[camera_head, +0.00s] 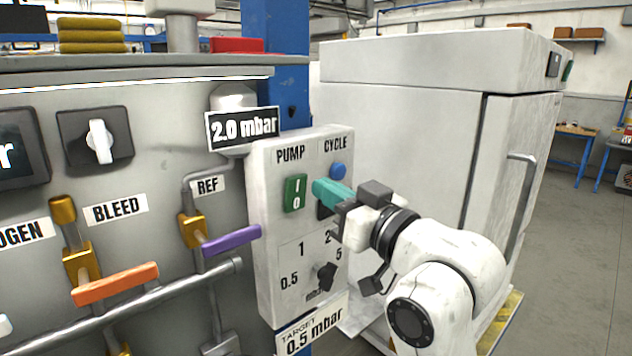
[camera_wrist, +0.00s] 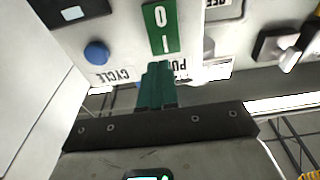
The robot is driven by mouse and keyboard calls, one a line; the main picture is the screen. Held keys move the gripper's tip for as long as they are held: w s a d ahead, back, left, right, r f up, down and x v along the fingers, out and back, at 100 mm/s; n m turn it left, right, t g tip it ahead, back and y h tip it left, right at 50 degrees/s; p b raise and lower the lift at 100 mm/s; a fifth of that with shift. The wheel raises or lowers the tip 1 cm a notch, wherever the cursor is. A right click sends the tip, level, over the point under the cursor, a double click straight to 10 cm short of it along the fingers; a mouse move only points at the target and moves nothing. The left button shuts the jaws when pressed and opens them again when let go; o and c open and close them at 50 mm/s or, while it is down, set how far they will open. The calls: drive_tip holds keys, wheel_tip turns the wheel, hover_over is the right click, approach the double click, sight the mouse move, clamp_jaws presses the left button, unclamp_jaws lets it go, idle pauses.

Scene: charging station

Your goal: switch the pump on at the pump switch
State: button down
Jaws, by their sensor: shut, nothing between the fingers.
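The pump switch (camera_head: 295,193) is a green rocker marked I at the top and O at the bottom, under the PUMP label on a light grey control box (camera_head: 264,240). It also shows upside down in the wrist view (camera_wrist: 162,28). I cannot tell which half is pressed in. My gripper (camera_head: 326,192) has teal fingers, shut together and empty. In the head view its tips are just right of the switch, below the blue CYCLE button (camera_head: 338,171). In the wrist view the fingers (camera_wrist: 157,82) point at the box near the switch's I end; a gap or contact is unclear.
A black selector knob (camera_head: 325,276) sits lower on the box. A purple valve handle (camera_head: 231,240) and an orange one (camera_head: 115,284) stick out at the left. A large white cabinet (camera_head: 400,120) stands behind my arm. Open floor shows at the far right.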

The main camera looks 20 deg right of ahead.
sight(303, 176)
drive_tip(key=shift+x, duration=1.6)
drive_tip(key=shift+p, duration=0.4)
drive_tip(key=shift+w+r+p, duration=0.2)
drive_tip(key=shift+r+p, duration=0.15)
drive_tip(key=shift+p, duration=0.35)
drive_tip(key=shift+w+a+f+g, duration=0.1)
drive_tip(key=shift+f+g, duration=0.1)
drive_tip(key=shift+g, duration=0.1)
